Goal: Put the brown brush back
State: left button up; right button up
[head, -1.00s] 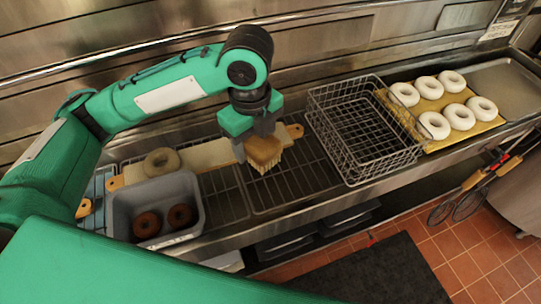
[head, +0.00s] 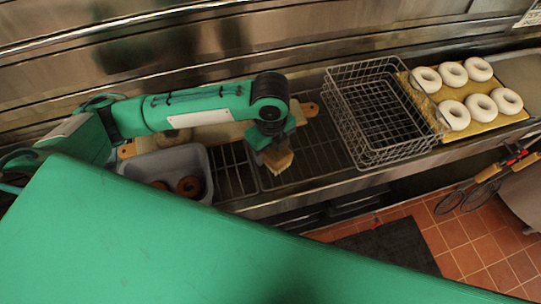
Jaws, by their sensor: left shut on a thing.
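The brown brush (head: 279,159) has a wooden block and pale bristles pointing down. My left gripper (head: 268,153) is shut on it, over the wire rack (head: 312,150) between the grey bin and the wire basket. I cannot tell whether the bristles touch the rack. My left arm crosses above the counter from the left and hides part of the board behind. My right gripper is not in view.
A grey bin (head: 207,163) with brown bagels (head: 189,186) stands left of the brush. An empty wire basket (head: 375,110) stands to its right. Several white dough rings (head: 479,69) lie on a yellow board (head: 432,97) farther right. A wooden-handled board (head: 304,110) lies behind.

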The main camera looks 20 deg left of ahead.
pick_arm(q)
jog(key=shift+f, duration=0.55)
notch_tip(320, 180, down, 3)
jog(key=shift+f, duration=0.15)
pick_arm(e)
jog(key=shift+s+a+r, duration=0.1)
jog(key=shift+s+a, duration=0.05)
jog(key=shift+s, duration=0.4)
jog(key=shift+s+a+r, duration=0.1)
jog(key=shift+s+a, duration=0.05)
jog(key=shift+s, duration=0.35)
pick_arm(q)
jog(key=shift+f, duration=0.2)
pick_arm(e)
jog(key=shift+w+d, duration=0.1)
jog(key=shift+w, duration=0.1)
pick_arm(q)
jog(key=o, duration=1)
jog(key=shift+c, duration=0.2)
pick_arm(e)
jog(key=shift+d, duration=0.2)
